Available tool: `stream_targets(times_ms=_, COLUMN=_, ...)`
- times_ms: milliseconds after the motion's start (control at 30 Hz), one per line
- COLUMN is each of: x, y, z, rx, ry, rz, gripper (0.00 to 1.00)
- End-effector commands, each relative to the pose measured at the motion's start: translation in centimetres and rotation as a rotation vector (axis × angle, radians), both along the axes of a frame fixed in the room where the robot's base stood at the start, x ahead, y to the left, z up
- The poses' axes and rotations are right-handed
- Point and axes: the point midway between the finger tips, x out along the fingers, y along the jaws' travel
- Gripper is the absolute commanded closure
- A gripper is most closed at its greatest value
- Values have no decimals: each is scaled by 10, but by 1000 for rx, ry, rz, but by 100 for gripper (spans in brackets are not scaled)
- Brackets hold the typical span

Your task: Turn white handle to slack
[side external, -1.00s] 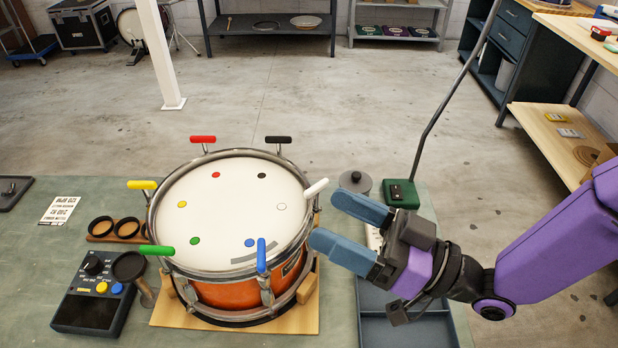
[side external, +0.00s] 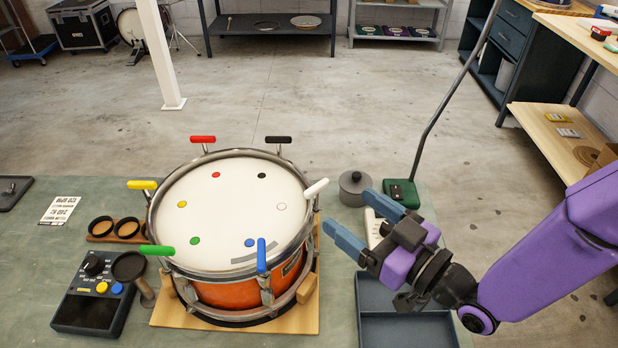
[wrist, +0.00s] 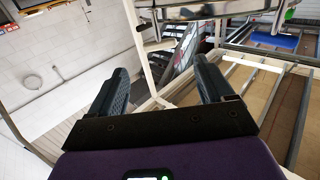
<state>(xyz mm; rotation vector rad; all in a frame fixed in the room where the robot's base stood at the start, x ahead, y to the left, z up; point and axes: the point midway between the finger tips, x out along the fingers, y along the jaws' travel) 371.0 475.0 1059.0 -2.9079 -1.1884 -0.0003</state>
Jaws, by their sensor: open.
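The white handle (side external: 316,188) sits at the right rim of the orange drum (side external: 236,291), tilted up to the right. Red (side external: 203,140), black (side external: 278,140), yellow (side external: 142,185), green (side external: 157,250) and blue (side external: 261,255) handles stand around the same rim. My gripper (side external: 355,216) is open and empty, to the right of the drum and apart from the white handle. Its two blue fingers point up and left. In the wrist view the fingers (wrist: 160,88) are spread with nothing between them; I cannot make out the white handle there.
A grey lidded pot (side external: 354,187) and a green lamp base (side external: 401,193) stand behind my gripper. A blue-grey tray (side external: 405,331) lies below it. A dark control box (side external: 88,297) and a cup stand (side external: 128,268) are left of the drum.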

Motion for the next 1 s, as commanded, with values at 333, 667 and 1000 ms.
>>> stream_targets(times_ms=333, x=39, y=38, z=0, rx=1, ry=-1, rz=1, gripper=19)
stream_targets(times_ms=667, x=67, y=67, z=0, rx=1, ry=-1, rz=1, gripper=19)
stream_targets(times_ms=1000, x=77, y=76, z=0, rx=-1, ry=-1, rz=2, gripper=19)
